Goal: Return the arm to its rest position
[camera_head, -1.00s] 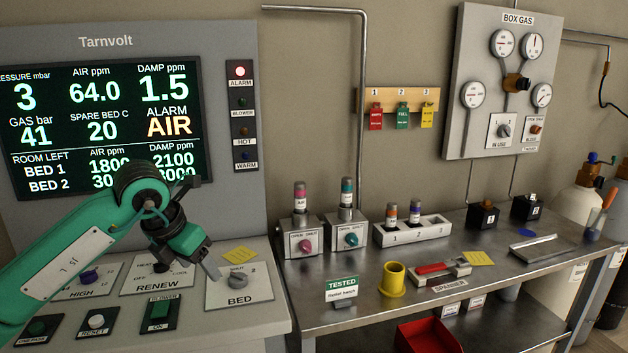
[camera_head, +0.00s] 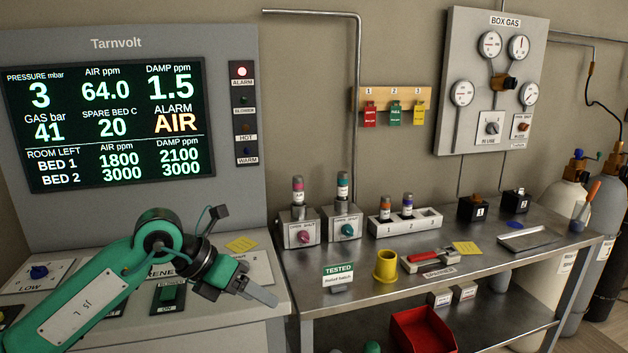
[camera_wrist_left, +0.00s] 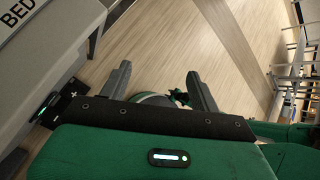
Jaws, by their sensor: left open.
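My left arm is green and black and comes in from the lower left. My left gripper (camera_head: 262,294) is in front of the right part of the console's sloped panel and hides much of the BED label and its knob. In the left wrist view its two dark fingers (camera_wrist_left: 159,78) stand apart, with nothing between them; wooden floor shows beyond. The BED panel edge (camera_wrist_left: 22,18) is at the upper left there. My right gripper does not show.
The console (camera_head: 120,215) has a lit screen reading ALARM AIR. The steel bench (camera_head: 350,299) at right carries a yellow cup (camera_head: 386,266), a red-handled spanner (camera_head: 428,256) and sample blocks. A red bin (camera_head: 423,330) sits below. Gas cylinders (camera_head: 558,205) stand at far right.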

